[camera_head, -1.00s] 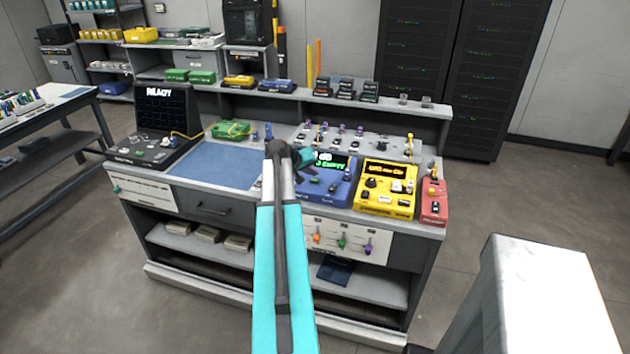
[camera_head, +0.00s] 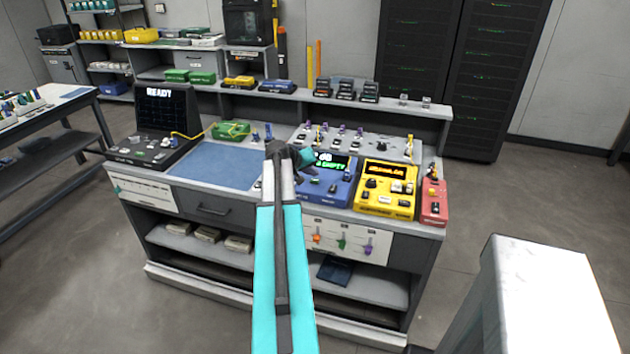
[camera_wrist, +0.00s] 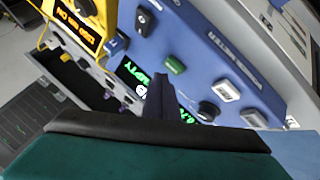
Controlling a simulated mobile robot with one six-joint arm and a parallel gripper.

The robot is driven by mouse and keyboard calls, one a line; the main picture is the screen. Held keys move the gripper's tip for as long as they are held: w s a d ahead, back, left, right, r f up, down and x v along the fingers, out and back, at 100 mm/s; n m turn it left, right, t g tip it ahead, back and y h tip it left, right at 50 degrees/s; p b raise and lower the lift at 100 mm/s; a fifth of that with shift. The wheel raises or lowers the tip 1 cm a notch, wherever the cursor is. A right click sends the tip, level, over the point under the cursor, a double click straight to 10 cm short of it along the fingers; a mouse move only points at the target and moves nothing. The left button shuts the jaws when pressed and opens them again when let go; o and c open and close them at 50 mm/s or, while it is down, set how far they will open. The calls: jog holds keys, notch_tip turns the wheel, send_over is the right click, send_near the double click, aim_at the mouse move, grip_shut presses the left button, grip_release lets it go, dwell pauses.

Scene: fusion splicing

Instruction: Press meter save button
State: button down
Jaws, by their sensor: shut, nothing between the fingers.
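The blue meter (camera_head: 341,190) stands on the bench, left of the yellow unit. Its lit screen (camera_head: 335,163) shows green text, partly covered by my arm. In the wrist view the meter's blue face (camera_wrist: 190,40) is tilted. It carries a green button (camera_wrist: 175,64), two white buttons (camera_wrist: 227,91) and black knobs (camera_wrist: 208,111). The button labels are too small to read, so I cannot tell which is save. My gripper (camera_wrist: 163,92) is shut and empty, its tip in front of the meter face between screen and green button. Contact cannot be told.
The yellow unit (camera_head: 386,190) and a red box (camera_head: 434,203) stand to the right of the meter. A blue mat (camera_head: 214,165) lies clear to the left, beside a black console (camera_head: 165,118) reading READY. A panel with several knobs stands behind the meter.

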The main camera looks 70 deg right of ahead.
aim_at(313, 182)
jog(key=shift+f+b, duration=0.8)
jog(key=shift+f, duration=0.1)
dwell(1.8)
jog(key=shift+r, duration=0.15)
jog(key=shift+r+p, duration=0.35)
jog(key=shift+r, duration=0.4)
jog(key=shift+r, duration=0.1)
jog(key=shift+r+p, duration=1.1)
jog(key=shift+r, duration=1.3)
